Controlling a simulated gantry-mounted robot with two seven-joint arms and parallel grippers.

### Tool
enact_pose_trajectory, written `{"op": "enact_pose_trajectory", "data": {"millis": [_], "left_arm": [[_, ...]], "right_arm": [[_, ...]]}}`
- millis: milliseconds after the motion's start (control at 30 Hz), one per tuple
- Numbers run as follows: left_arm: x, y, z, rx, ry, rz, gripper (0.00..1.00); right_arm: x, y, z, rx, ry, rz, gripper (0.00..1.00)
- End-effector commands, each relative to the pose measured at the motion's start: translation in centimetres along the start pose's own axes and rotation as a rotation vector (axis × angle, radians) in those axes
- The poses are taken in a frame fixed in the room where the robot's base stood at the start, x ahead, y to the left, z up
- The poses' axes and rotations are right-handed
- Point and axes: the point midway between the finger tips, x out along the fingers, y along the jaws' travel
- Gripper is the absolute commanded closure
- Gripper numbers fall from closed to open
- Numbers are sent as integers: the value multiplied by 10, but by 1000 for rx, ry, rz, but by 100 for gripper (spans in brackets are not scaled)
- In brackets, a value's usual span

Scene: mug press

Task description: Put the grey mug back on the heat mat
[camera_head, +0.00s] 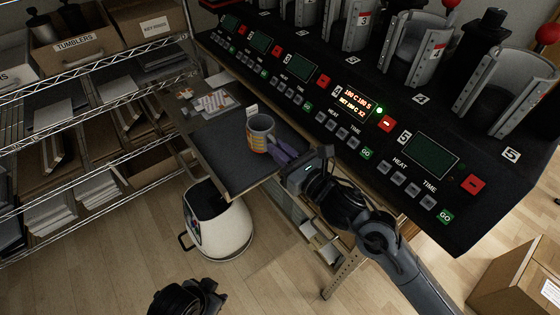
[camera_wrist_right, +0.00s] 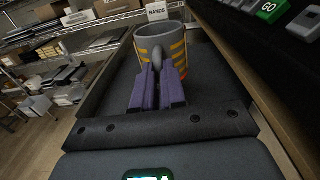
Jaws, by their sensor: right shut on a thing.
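The grey mug (camera_head: 257,142) has orange and yellow bands and is upright over the dark flat surface (camera_head: 220,150) of the shelf beside the press. I cannot tell whether its base touches that surface, or whether the surface is the heat mat. My right gripper (camera_head: 283,154) has purple fingers shut on the mug's handle. In the right wrist view, the mug (camera_wrist_right: 180,52) stands just beyond the closed fingers (camera_wrist_right: 158,85), which partly hide the handle. My left gripper's fingers do not show.
The black press panel (camera_head: 300,75) with buttons and several mug clamps runs along the right. A white bin (camera_head: 222,225) stands on the floor below the shelf. Wire shelves (camera_head: 90,110) with boxes are at left. A small "BANDS" sign (camera_wrist_right: 157,11) is behind the mug.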

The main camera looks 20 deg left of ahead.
Motion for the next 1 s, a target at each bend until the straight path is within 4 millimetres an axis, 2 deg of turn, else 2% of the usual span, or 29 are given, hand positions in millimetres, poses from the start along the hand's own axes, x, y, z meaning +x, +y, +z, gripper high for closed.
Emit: {"op": "enact_pose_trajectory", "data": {"millis": [267,567,800,833,1000], "left_arm": [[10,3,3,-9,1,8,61],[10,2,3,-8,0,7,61],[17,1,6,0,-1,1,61],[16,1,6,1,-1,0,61],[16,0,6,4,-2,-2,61]], "right_arm": [[0,0,-34,3,0,0,100],[0,0,-35,1,-2,1,100],[0,0,-41,1,-1,0,100],[0,0,-41,1,1,0,86],[0,0,-41,1,1,0,64]]}}
